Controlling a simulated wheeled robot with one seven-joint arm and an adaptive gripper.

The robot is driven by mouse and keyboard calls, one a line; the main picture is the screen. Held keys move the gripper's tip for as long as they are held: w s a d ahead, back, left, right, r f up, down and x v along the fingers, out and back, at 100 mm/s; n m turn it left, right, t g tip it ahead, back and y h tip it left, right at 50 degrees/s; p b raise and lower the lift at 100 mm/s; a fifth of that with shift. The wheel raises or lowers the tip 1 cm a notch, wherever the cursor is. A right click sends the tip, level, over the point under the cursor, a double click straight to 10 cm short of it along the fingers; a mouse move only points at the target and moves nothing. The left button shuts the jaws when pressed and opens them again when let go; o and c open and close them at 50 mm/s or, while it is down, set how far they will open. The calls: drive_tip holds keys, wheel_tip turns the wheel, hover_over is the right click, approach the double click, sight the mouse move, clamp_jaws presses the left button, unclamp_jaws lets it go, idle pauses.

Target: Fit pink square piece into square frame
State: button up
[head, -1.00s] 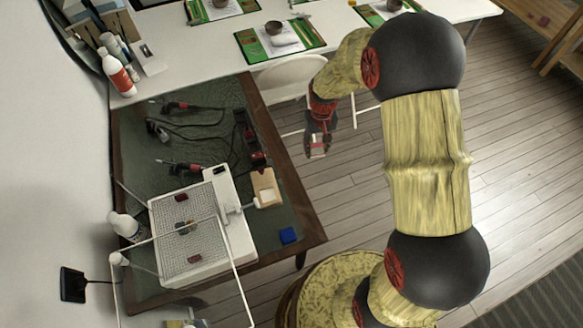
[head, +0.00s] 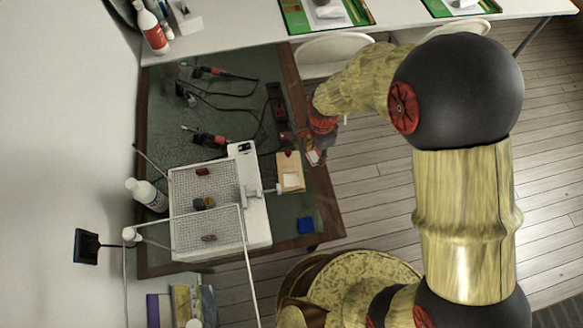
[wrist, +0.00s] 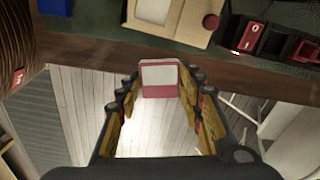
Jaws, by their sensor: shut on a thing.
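The pink square piece (wrist: 160,90), with a pale front face and pink edge, is held upright between my fingertips in the wrist view. My gripper (wrist: 160,80) is shut on it. In the head view my gripper (head: 314,156) is at the table's right edge, just right of the wooden square frame. The frame (head: 291,182) is a light wooden board with a white square in its middle, lying near the table's right edge. It also shows at the top of the wrist view (wrist: 190,31), partly cut off, beyond the held piece and apart from it.
A blue block (head: 305,226) lies in front of the frame. A white machine with a mesh top (head: 255,225) stands to the left. Tools with cables (head: 205,138) lie behind. A red and black device (wrist: 262,38) is beside the frame. Open floor lies right of the table.

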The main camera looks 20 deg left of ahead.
sight(291, 180)
drive_tip(key=s+a+m, duration=0.1)
drive_tip(key=s+a, duration=0.1)
drive_tip(key=s+a+f+m, duration=0.1)
drive_tip(key=s+a, duration=0.1)
drive_tip(key=s+a+m, duration=0.1)
drive_tip(key=s+a, duration=0.1)
drive_tip(key=shift+s+a+f+m, duration=0.15)
drive_tip(key=shift+s+a+m, duration=0.05)
drive_tip(key=shift+s+m, duration=0.1)
drive_tip(key=shift+f+b, duration=2.25)
drive_tip(key=shift+f, duration=0.45)
drive_tip(key=shift+p, duration=0.4)
drive_tip(key=shift+f, duration=0.25)
idle(0.3)
drive_tip(key=o, duration=1)
drive_tip(key=shift+c, duration=0.2)
drive_tip(key=shift+o, duration=0.4)
drive_tip(key=shift+r, duration=0.1)
